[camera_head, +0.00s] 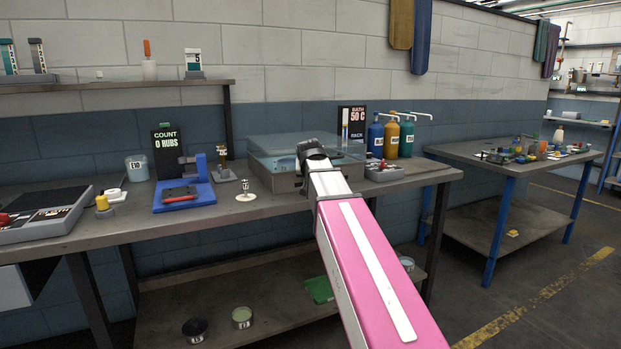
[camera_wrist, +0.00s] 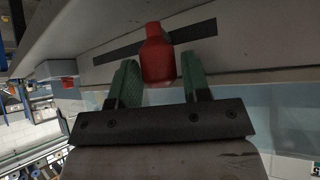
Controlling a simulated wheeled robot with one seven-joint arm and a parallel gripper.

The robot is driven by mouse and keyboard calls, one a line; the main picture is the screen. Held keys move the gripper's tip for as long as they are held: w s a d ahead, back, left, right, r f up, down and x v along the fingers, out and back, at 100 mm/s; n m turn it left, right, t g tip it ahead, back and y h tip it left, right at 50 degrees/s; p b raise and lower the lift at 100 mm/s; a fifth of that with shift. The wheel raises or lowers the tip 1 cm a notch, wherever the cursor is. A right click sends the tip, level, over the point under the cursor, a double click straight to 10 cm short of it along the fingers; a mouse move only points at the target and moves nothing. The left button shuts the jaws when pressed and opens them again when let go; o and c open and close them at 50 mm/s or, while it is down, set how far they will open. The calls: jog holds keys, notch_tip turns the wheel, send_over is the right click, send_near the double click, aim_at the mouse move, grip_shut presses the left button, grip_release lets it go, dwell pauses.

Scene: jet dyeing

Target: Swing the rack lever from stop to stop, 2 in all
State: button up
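A red knob (camera_wrist: 158,55), likely the rack lever's handle, stands in front of a dark slot (camera_wrist: 150,42) in a grey panel in the wrist view. My gripper (camera_wrist: 158,66) is open, with one green finger on each side of the knob and a small gap visible at both sides. In the head view my pink arm reaches to the glass-lidded bath (camera_head: 265,147), and its wrist hides the fingers. A small grey unit with a red knob (camera_head: 383,164) sits right of the bath; I cannot tell if it is the same knob.
A display (camera_head: 352,122) reading BATH 50 C and RACK stands behind the bath. Blue, orange and teal pump bottles (camera_head: 391,138) stand to its right. A blue rubbing device (camera_head: 184,193) and small stand (camera_head: 246,192) are to the left on the bench (camera_head: 110,228).

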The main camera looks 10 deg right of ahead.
jog(key=v, duration=1.1)
